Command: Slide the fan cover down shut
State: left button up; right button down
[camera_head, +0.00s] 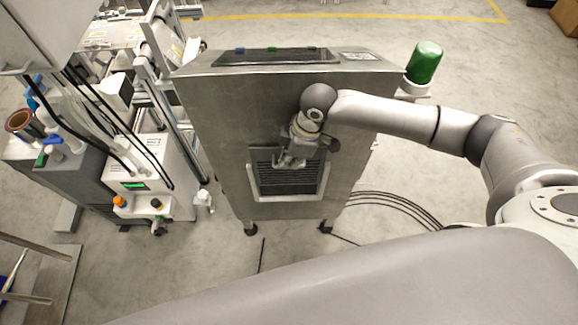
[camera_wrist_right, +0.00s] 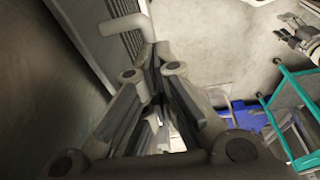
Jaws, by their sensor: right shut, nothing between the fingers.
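The steel cabinet (camera_head: 215,120) stands upright in the middle of the head view. A dark louvred fan opening (camera_head: 290,180) in a pale frame is low on its front. My right gripper (camera_head: 288,162) is in front of the upper part of this opening, shut and empty, and hides part of it. I cannot tell the fan cover apart from the panel behind my gripper. In the right wrist view my shut gripper (camera_wrist_right: 152,60) points along the cabinet front, beside the louvres (camera_wrist_right: 128,38) and a pale bent handle or frame bar (camera_wrist_right: 122,24). I cannot tell whether it touches. My left gripper is not in view.
A green beacon (camera_head: 424,63) stands at the cabinet's upper right. White and grey lab equipment (camera_head: 145,180) with hoses is at the left. Black cables (camera_head: 400,207) lie on the floor to the right. A teal frame (camera_wrist_right: 290,100) shows in the right wrist view.

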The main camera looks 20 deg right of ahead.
jog(key=shift+s+d+f+b+x, duration=0.4)
jog(key=shift+d+b+x, duration=0.9)
jog(key=shift+b+x, duration=3.05)
jog(key=p+v, duration=0.2)
jog(key=p, duration=0.2)
jog(key=p+v, duration=0.2)
jog(key=p, duration=0.2)
jog(key=p+v, duration=0.2)
jog(key=p, duration=0.2)
jog(key=shift+w+a+r, duration=0.1)
jog(key=shift+a+r, duration=0.2)
jog(key=shift+a, duration=0.05)
jog(key=shift+f, duration=0.1)
